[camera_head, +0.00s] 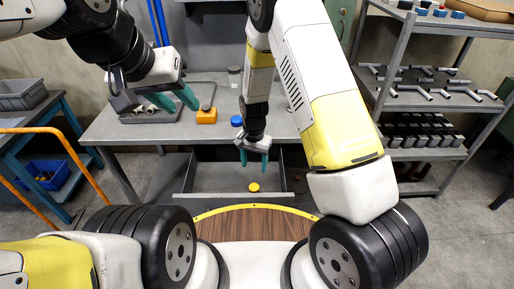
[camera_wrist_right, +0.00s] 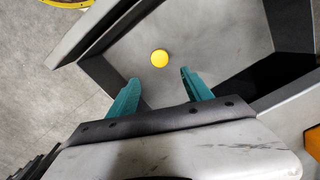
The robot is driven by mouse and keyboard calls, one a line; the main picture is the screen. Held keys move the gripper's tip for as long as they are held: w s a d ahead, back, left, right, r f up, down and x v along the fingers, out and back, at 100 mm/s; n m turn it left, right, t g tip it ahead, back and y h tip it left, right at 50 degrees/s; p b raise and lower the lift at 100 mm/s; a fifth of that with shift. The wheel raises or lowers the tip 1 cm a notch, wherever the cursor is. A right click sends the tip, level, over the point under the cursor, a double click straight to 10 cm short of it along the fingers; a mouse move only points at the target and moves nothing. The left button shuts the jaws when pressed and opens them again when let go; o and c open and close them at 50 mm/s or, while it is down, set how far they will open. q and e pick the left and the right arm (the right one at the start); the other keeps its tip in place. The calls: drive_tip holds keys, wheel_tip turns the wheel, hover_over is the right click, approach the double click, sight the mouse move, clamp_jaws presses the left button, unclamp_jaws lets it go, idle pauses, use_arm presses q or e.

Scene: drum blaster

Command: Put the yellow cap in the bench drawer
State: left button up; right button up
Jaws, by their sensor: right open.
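The yellow cap (camera_head: 253,187) is a small round disc inside the open bench drawer (camera_head: 205,180), near its front wall. In the right wrist view the cap (camera_wrist_right: 159,58) shows against the drawer's grey floor, beyond my fingertips. My right gripper (camera_head: 254,157) points down over the drawer, with its teal fingers apart and nothing between them. Both fingers of this gripper (camera_wrist_right: 160,77) show in the right wrist view, clear of the cap. My left gripper (camera_head: 174,98) is above the left part of the bench, with its teal fingers apart and no object visible between them.
The grey bench (camera_head: 130,130) carries an orange box (camera_head: 206,116), a blue cap (camera_head: 237,121) and a grey tray. A metal shelf (camera_head: 405,60) with several parts stands at the right. A blue table (camera_head: 45,110) and an orange rail (camera_head: 75,155) are at the left.

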drive_tip(key=s+d+r+n+t+y, duration=0.1)
drive_tip(key=s+d+r, duration=0.15)
drive_tip(key=r, duration=1.05)
drive_tip(key=s+d+r+n+t+y, duration=0.15)
drive_tip(key=d+r, duration=0.25)
drive_tip(key=r, duration=0.8)
drive_tip(key=s+d+r+n+t, duration=0.1)
drive_tip(key=s+d+r+t, duration=0.1)
drive_tip(key=s+r, duration=0.4)
drive_tip(key=s+d+r+n+t, duration=0.1)
drive_tip(key=s+d+r, duration=0.4)
drive_tip(key=s, duration=0.5)
wheel_tip(320, 180, up, 2)
drive_tip(key=shift+d+t, duration=0.3)
drive_tip(key=shift+t, duration=0.05)
